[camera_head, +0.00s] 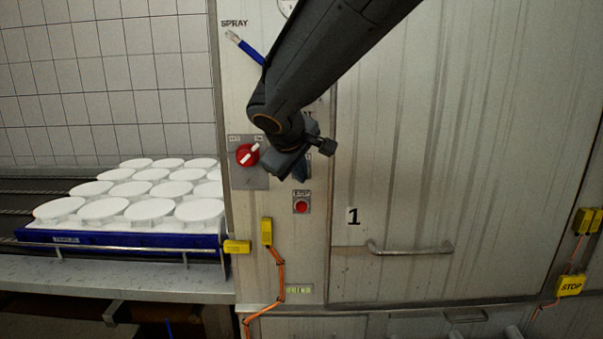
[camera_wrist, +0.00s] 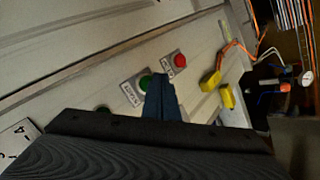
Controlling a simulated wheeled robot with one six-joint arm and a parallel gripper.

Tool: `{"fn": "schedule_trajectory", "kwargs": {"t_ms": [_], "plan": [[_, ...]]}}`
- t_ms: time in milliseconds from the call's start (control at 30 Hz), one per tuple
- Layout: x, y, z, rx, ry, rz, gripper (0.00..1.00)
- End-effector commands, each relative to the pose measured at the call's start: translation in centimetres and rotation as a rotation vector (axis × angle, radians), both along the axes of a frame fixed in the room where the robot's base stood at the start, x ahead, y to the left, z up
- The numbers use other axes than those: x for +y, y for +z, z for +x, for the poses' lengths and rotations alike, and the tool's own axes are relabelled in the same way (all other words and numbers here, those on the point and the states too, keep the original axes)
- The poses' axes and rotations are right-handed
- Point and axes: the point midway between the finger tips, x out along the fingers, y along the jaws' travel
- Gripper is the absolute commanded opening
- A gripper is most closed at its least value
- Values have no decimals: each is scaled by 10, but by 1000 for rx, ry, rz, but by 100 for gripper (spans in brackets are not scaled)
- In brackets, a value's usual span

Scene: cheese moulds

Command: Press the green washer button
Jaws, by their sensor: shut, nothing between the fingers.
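The green button (camera_wrist: 146,83) sits on a small labelled plate on the washer panel in the wrist view. My gripper (camera_wrist: 162,100) is shut and empty, its fingertips just beside the green button's right edge in that view. I cannot tell whether they touch it. In the head view my gripper (camera_head: 298,172) is in front of the panel and hides the green button. The red stop button (camera_head: 301,206) shows just below the gripper, and in the wrist view it (camera_wrist: 180,61) lies up and right of the green one.
A red rotary switch (camera_head: 247,155) is left of my gripper. Yellow boxes (camera_head: 266,231) with an orange cable sit lower on the panel. A door handle (camera_head: 410,249) is at the right. White moulds (camera_head: 148,209) stand on a blue tray (camera_head: 120,255) at the left.

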Motion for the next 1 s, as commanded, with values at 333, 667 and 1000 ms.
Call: {"fn": "schedule_trajectory", "kwargs": {"t_ms": [333, 667, 1000], "plan": [[0, 0, 7, 0, 0, 0, 0], [0, -1, 7, 0, 0, 0, 0], [0, -1, 11, 1, -1, 0, 0]]}}
